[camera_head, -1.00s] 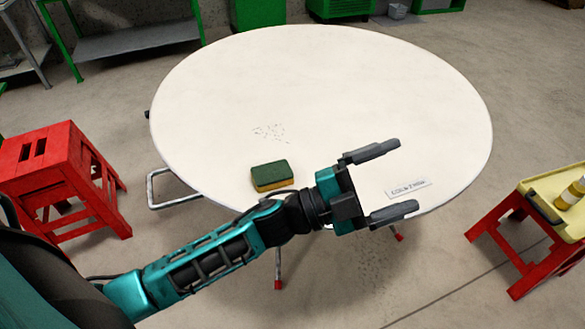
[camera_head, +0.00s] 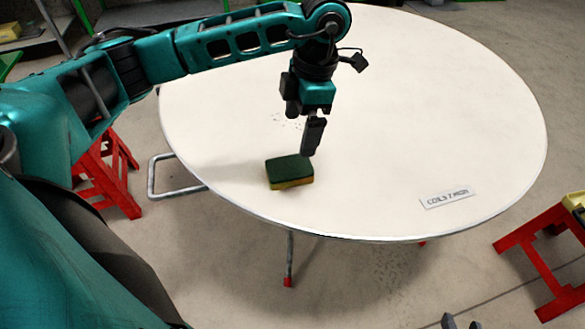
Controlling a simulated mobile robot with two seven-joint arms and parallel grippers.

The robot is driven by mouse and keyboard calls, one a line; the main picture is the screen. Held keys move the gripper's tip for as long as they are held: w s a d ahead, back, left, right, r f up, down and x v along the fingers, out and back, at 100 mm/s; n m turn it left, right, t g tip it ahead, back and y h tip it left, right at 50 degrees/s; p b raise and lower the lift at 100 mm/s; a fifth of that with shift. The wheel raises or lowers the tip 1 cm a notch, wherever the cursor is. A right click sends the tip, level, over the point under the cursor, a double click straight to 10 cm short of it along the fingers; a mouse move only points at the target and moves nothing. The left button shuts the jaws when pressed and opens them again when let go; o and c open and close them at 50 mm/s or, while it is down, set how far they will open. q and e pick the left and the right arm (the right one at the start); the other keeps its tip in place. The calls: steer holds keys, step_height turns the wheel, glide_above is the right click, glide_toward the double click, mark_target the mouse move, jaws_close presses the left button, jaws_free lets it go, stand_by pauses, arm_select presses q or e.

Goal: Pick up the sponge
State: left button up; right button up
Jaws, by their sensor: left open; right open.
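The sponge (camera_head: 290,172), dark green on top and yellow below, lies flat near the front left edge of the round white table (camera_head: 420,120). My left gripper (camera_head: 311,138) points down just behind the sponge and slightly to its right. Only the fingertips of my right gripper (camera_head: 462,321) show at the bottom edge, apart and empty, in front of the table.
A small white label (camera_head: 447,197) with print lies at the table's front right. Dark specks (camera_head: 288,121) lie behind the sponge. Red stools stand at the left (camera_head: 120,175) and right (camera_head: 545,260). Most of the tabletop is clear.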

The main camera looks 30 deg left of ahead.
arm_select(q)
glide_above(290, 166)
steer(key=d, duration=0.1)
steer(key=f, duration=0.6)
steer(key=shift+w+f, duration=0.15)
steer(key=shift+w, duration=0.05)
steer(key=f, duration=0.2)
steer(key=a+f+b, duration=0.1)
steer(key=f, duration=0.2)
steer(key=shift+s+f, duration=0.1)
steer(key=shift+s, duration=0.1)
steer(key=c, duration=1.1)
steer(key=shift+o, duration=0.2)
